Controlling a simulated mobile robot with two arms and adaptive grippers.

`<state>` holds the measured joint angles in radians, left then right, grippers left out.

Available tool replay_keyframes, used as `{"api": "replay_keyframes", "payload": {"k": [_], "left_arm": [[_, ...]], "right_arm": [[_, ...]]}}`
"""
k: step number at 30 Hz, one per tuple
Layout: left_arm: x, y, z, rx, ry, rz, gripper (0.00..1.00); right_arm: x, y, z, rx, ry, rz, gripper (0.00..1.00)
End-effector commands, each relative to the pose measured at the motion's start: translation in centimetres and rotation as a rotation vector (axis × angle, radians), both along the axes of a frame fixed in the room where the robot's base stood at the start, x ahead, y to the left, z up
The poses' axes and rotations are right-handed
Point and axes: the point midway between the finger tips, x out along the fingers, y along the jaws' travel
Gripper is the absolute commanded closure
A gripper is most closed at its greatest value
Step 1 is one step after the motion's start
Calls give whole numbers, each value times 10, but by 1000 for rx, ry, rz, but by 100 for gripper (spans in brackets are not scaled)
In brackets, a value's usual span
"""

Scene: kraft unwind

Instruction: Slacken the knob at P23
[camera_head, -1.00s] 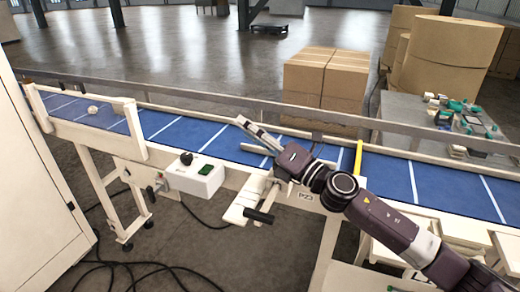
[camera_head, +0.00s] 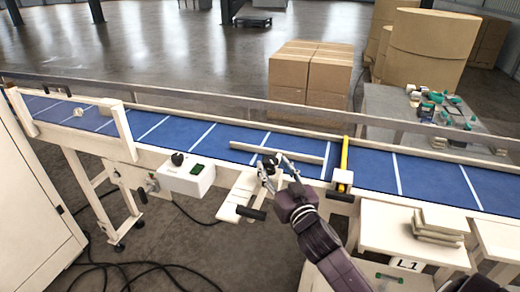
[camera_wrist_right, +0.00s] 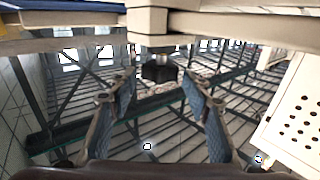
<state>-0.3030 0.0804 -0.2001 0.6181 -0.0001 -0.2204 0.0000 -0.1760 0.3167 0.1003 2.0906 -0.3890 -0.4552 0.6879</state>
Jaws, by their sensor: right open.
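My right gripper (camera_head: 272,168) is open at the near edge of the blue conveyor, its fingers pointing toward the belt. In the right wrist view, a black lobed knob (camera_wrist_right: 159,71) on a short metal stem hangs below a beige block, ahead of and between the two open fingers (camera_wrist_right: 160,88). The fingers do not appear to touch it. In the head view a small dark part (camera_head: 268,180) shows between the fingers; I cannot tell whether it is this knob. The P23 label is not visible now. My left gripper is not in view.
A white bracket with a black handle (camera_head: 251,213) sits left of my gripper, and a control box (camera_head: 188,178) farther left. A yellow strip (camera_head: 344,155) crosses the belt at right. A guide bar (camera_head: 277,151) lies over the belt. The L1 stand (camera_head: 412,228) is right.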

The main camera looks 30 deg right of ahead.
Motion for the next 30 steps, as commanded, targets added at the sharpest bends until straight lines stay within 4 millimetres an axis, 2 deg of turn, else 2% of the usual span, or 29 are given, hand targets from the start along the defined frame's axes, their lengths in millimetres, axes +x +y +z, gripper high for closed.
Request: {"api": "replay_keyframes", "payload": {"k": [4, 8, 11, 18, 30], "left_arm": [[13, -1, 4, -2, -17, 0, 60], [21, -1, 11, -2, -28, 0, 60], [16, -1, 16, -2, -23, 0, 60], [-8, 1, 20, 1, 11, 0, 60], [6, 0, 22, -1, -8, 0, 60]], "right_arm": [[8, -2, 1, 1, 0, -1, 55], [26, -6, 3, -2, -1, -1, 55], [41, -10, 3, -1, 0, -1, 55], [69, -16, 1, -2, 1, -1, 55], [76, -17, 0, -2, 0, 0, 55]]}}
